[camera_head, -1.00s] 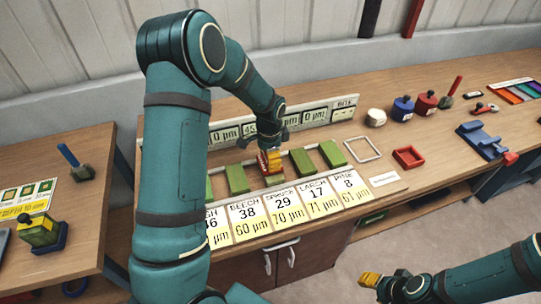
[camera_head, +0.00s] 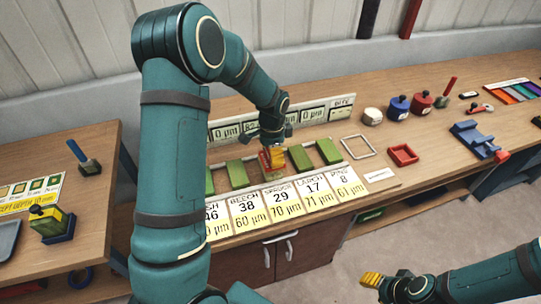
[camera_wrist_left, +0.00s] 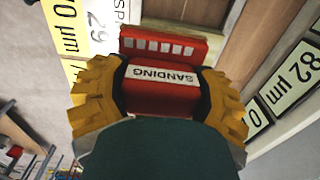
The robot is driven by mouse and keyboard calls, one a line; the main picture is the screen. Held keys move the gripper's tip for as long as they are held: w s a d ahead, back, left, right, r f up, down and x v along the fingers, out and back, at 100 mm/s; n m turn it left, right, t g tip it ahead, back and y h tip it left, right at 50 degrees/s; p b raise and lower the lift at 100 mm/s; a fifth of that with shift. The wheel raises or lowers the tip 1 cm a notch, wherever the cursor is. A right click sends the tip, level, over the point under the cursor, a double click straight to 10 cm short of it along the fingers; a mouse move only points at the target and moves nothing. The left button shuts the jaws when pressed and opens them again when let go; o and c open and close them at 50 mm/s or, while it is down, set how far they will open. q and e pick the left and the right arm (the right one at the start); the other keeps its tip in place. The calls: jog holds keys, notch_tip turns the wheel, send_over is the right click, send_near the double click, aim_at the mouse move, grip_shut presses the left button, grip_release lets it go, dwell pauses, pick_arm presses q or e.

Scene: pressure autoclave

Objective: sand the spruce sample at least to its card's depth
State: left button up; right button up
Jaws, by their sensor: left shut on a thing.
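My left gripper (camera_head: 272,158) is shut on a red sanding block (camera_wrist_left: 160,90) with a white "SANDING" label. In the head view it is at the spruce place in the row of green samples, above the spruce card (camera_head: 281,197), which reads 29 and 70 µm. The block and fingers largely hide the spruce sample. I cannot tell whether the block touches it. A readout (camera_wrist_left: 292,80) behind shows 82 µm in the left wrist view. My right gripper (camera_head: 371,280) is low at the right, away from the bench; its opening is unclear.
The beech sample (camera_head: 237,173) and larch sample (camera_head: 300,157) flank the block closely. A white square frame (camera_head: 357,147), a red tray (camera_head: 403,154) and several knobbed blocks stand to the right. A side table (camera_head: 90,150) is at the left.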

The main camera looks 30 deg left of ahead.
pick_arm(q)
jog(key=shift+r+p, duration=1.25)
jog(key=shift+r, duration=0.9)
